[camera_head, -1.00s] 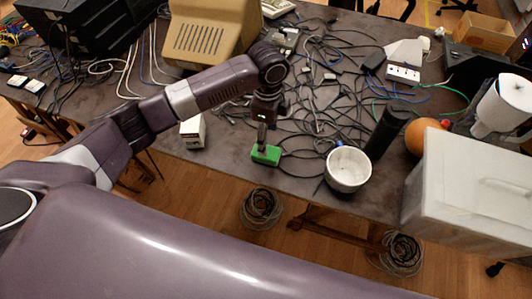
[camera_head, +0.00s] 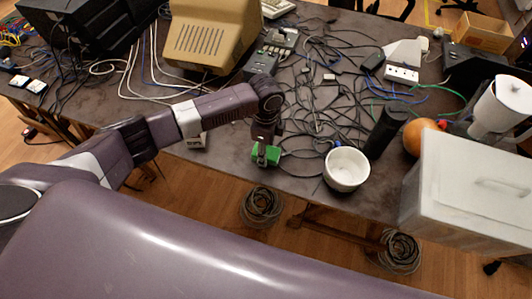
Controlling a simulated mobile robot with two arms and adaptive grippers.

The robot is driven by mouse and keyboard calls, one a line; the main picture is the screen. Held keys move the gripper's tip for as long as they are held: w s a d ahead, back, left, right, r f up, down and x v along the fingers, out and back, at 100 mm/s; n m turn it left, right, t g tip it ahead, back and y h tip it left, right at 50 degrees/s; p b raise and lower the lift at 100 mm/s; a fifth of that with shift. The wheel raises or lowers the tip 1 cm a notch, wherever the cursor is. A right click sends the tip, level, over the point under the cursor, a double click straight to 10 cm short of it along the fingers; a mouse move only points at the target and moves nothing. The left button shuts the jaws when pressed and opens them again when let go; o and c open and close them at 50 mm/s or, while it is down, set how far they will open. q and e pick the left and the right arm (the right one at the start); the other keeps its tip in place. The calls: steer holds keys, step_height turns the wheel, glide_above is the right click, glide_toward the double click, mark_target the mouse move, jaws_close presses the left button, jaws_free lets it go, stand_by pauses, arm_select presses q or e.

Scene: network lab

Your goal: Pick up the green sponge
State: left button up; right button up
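The green sponge (camera_head: 273,156) is near the front edge of the table, left of the white bowl. My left gripper (camera_head: 262,155) points down at the sponge from above. Its fingers overlap the sponge and hide part of its middle. I cannot tell whether they are closed on it, or whether the sponge is off the table. My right gripper is not in view.
A white bowl (camera_head: 346,170) and a black cylinder (camera_head: 386,132) stand right of the sponge. Tangled cables (camera_head: 325,110) cover the table behind. A beige monitor (camera_head: 213,38) stands at the back left, a white case (camera_head: 470,190) at the right.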

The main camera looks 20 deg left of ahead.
arm_select(q)
steer(key=c, duration=0.4)
steer(key=shift+w+r, duration=0.1)
steer(key=shift+r, duration=0.5)
steer(key=shift+r+b, duration=0.85)
steer(key=shift+r, duration=8.6)
